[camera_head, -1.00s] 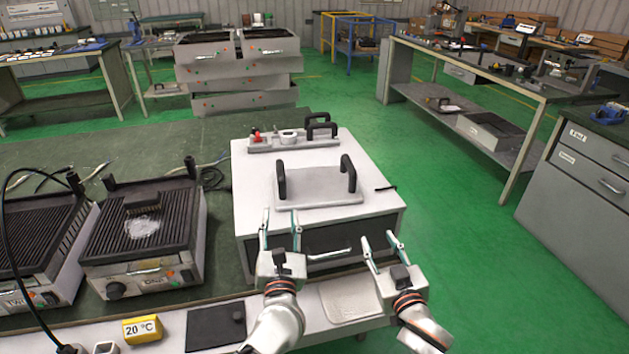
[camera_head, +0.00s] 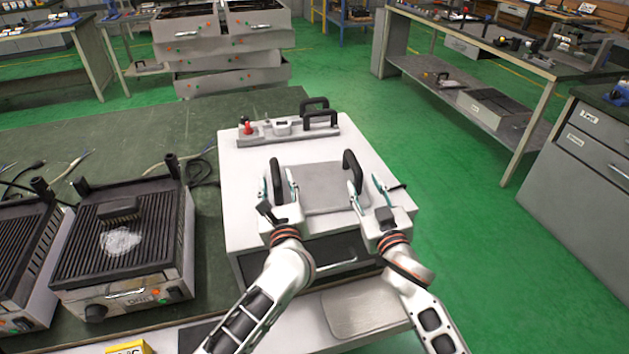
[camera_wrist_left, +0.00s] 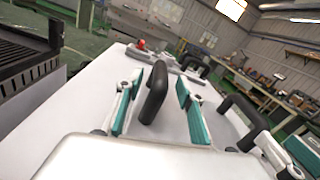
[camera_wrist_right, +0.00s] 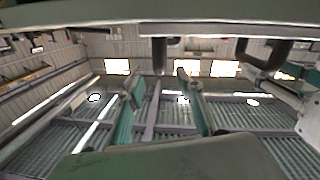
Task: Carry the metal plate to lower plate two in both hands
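The metal plate (camera_head: 322,188) is a flat grey sheet lying on the white box (camera_head: 240,215), with a black handle at each side. The left handle (camera_head: 277,180) stands between the spread fingers of my left gripper (camera_head: 279,190); the left wrist view shows the handle (camera_wrist_left: 154,92) with gaps on both sides. My right gripper (camera_head: 368,195) is open at the right handle (camera_head: 351,170), its fingers near the handle's near end. Two ribbed grills stand at left, a nearer one (camera_head: 70,268) and one (camera_head: 15,292) cut by the frame edge. Which is lower plate two cannot be told.
A brush (camera_head: 120,212) and a whitish patch lie on the nearer grill. A fixture (camera_head: 290,130) with a red knob and black handles sits at the box's back. Cables lie on the green table (camera_head: 120,150) behind the grills.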

